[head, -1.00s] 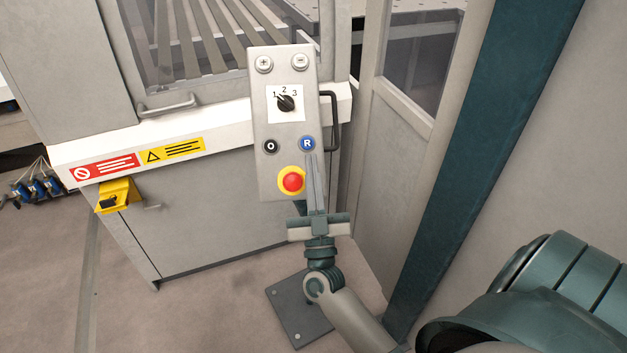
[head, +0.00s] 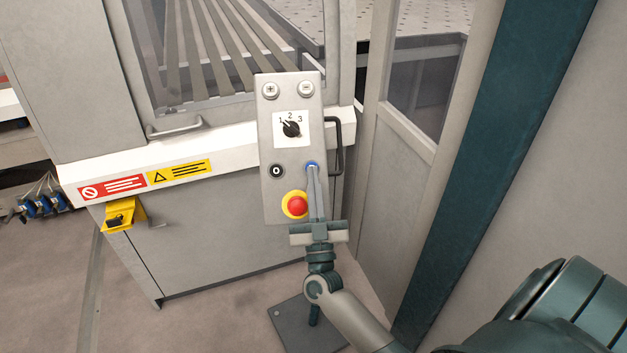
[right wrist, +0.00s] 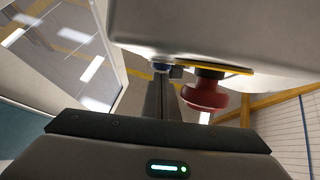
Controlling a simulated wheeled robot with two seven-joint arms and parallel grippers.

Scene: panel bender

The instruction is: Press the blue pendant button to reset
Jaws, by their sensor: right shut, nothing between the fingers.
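The grey pendant (head: 268,130) stands upright in the middle of the head view. Its blue button (head: 312,164) is at the lower right of the panel, mostly covered by my right gripper (head: 313,170). The gripper is shut and empty, with its fingertips at the button; I cannot tell whether they touch it. In the right wrist view the closed fingers (right wrist: 163,85) reach up to the blue button's edge (right wrist: 160,68) under the pendant panel (right wrist: 220,25). My left gripper is not in view.
A red emergency stop (head: 297,205) on a yellow ring sits just left of my right fingers. It also shows in the right wrist view (right wrist: 206,92). A black button (head: 276,171), a rotary selector (head: 291,129) and a black side handle (head: 337,145) are close by. The machine cabinet (head: 210,235) stands behind.

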